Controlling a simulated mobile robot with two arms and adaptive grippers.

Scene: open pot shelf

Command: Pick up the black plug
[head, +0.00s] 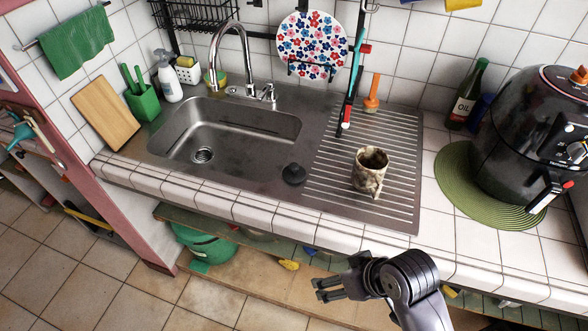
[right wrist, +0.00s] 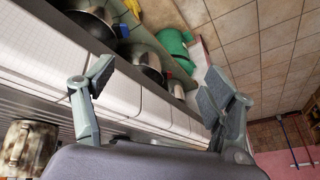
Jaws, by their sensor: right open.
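The black plug (head: 293,173) lies on the steel sink top, between the basin's right side and the ridged drainboard. My right gripper (head: 322,289) is in front of the counter's tiled edge, nearer to me than the plug and apart from it. Its fingers are spread and empty, and they point left in the head view. In the right wrist view the two fingers of this gripper (right wrist: 157,90) stand wide apart with nothing between them. The plug does not show clearly in the right wrist view. My left gripper is not in view.
The basin (head: 235,135) is empty. A mottled mug (head: 367,176) stands on the drainboard (head: 397,140), right of the plug; it also shows in the right wrist view (right wrist: 28,145). A black air fryer (head: 530,130) stands at right. Pots (right wrist: 140,60) sit on the open shelf below.

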